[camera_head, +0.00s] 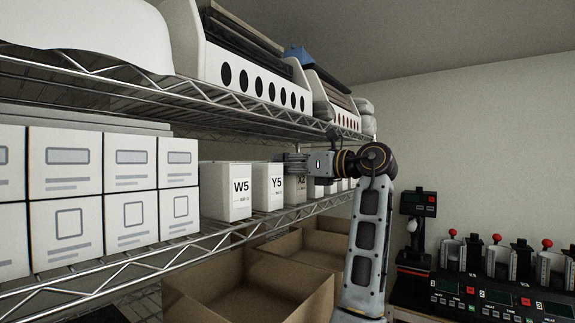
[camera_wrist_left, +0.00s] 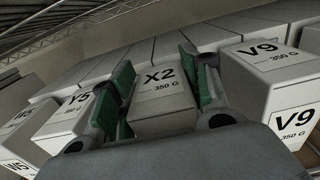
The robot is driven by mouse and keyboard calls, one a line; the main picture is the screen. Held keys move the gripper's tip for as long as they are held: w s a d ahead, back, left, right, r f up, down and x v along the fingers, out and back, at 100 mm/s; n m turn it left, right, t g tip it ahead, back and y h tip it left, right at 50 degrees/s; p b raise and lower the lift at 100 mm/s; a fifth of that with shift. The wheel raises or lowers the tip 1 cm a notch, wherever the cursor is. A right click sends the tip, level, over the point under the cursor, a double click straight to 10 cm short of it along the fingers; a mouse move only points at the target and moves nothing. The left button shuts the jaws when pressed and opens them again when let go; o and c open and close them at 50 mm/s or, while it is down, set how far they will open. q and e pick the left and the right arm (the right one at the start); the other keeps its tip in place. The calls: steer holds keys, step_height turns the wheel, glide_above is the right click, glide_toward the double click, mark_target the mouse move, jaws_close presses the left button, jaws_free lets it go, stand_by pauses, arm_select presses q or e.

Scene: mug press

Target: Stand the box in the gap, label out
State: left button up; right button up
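The box marked X2 (camera_wrist_left: 165,103) stands in the shelf row between the Y5 box (camera_wrist_left: 62,122) and the V9 box (camera_wrist_left: 248,88). Its X2 350 G label faces the wrist camera. My left gripper (camera_wrist_left: 160,92) has its green-padded fingers along both sides of the X2 box, and they appear to press on it. In the head view my left gripper (camera_head: 295,163) is at the shelf, over the X2 box (camera_head: 301,184), which it partly hides. My right gripper is not in view.
The W5 box (camera_head: 226,190) stands left of the Y5 box (camera_head: 268,187). Larger white cartons (camera_head: 131,165) fill the shelf's left side. A wire shelf (camera_head: 110,78) hangs above. Open cardboard bins (camera_head: 245,290) are below. Red-knobbed machines (camera_head: 495,260) stand at right.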

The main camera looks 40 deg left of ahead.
arm_select(q)
steer(key=o, duration=0.4)
steer(key=shift+c, duration=0.2)
steer(key=shift+r, duration=0.15)
steer(key=w+d+b, duration=0.1)
steer(key=d+b, duration=0.1)
steer(key=d, duration=1)
steer(key=shift+w, duration=0.15)
